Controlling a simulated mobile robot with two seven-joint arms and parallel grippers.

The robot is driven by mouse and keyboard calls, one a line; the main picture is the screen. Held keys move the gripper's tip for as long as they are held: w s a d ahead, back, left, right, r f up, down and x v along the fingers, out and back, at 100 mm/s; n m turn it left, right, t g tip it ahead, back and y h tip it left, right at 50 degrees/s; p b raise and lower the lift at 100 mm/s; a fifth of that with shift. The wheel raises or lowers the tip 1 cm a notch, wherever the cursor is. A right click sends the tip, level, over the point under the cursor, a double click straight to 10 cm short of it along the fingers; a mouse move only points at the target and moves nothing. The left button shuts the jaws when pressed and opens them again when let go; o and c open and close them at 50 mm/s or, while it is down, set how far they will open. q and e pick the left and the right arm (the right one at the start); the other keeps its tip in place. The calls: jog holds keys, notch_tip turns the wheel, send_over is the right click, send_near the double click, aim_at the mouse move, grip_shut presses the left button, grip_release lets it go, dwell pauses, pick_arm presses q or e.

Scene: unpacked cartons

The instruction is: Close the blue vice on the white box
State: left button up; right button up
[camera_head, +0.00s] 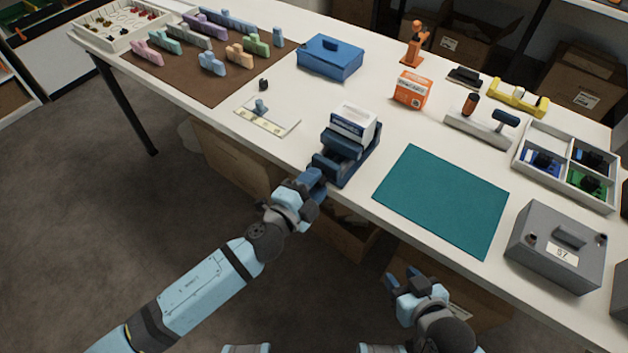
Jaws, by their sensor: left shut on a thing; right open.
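The blue vice (358,161) stands near the front edge of the white table. The white box (353,122), with a blue band on its side, sits upright between the vice's jaws at its far end. I cannot tell whether the near jaw touches the box. My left gripper (318,178) is at the near end of the vice, shut on what looks like its handle, which the fingers mostly hide. My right gripper (402,280) is open and empty, in front of the table edge and below the green mat.
A green mat (443,200) lies right of the vice. A grey box (556,246) and a divided tray (520,155) stand further right. A blue case (330,57) and an orange carton (412,89) stand behind. A white plate (268,115) lies left.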

pick_arm(q)
jog(key=shift+m, duration=0.6)
jog(key=o, duration=0.9)
jog(key=shift+o, duration=0.2)
jog(key=v, duration=1.3)
jog(key=shift+s+a+b, duration=0.25)
jog(key=shift+s+b, duration=0.1)
jog(key=shift+b, duration=0.1)
